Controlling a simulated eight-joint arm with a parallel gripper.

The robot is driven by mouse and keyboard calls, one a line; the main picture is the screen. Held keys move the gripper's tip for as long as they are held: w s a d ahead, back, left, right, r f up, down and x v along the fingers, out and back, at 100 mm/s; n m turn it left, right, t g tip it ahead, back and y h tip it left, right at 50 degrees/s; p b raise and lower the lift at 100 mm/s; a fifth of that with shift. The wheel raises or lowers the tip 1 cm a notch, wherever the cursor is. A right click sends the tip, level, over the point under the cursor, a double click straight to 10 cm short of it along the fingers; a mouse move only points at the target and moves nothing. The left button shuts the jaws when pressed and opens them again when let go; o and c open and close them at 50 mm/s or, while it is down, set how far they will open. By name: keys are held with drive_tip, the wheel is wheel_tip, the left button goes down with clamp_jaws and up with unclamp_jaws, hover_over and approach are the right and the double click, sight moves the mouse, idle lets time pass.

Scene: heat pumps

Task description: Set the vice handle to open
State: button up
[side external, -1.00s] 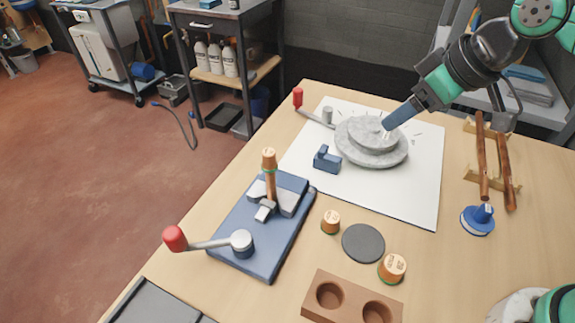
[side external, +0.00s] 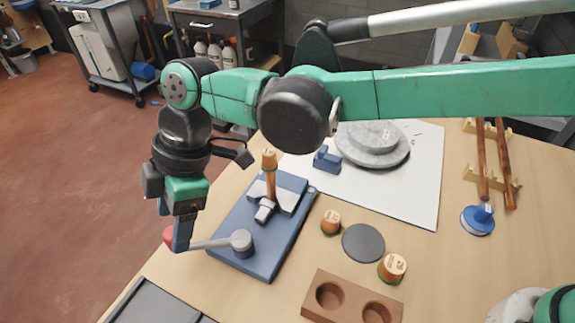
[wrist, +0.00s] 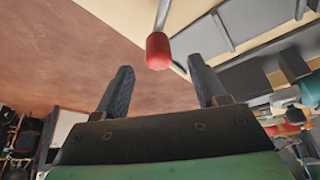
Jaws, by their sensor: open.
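The vice (side external: 268,228) is a blue base plate on the workbench with grey jaws and an upright copper-coloured piece (side external: 270,180) standing at them. Its handle is a grey lever (side external: 213,243) running left from a round pivot, with a red knob (side external: 168,237) at the end. In the side view my gripper (side external: 181,245) points down at the knob end and partly hides it. In the wrist view the red knob (wrist: 158,51) lies ahead of the open fingers of my gripper (wrist: 160,88), roughly between them. Nothing is held.
A brown block with two holes (side external: 352,300), copper-coloured caps (side external: 392,267) and a dark disc (side external: 363,243) lie right of the vice. A grey stone disc (side external: 371,145) and blue block (side external: 327,159) sit on a white sheet. A dark tray (side external: 155,304) is at the front edge.

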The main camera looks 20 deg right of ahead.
sight(171, 233)
drive_tip(key=shift+x, duration=1.6)
clamp_jaws()
drive_tip(key=shift+d, duration=0.1)
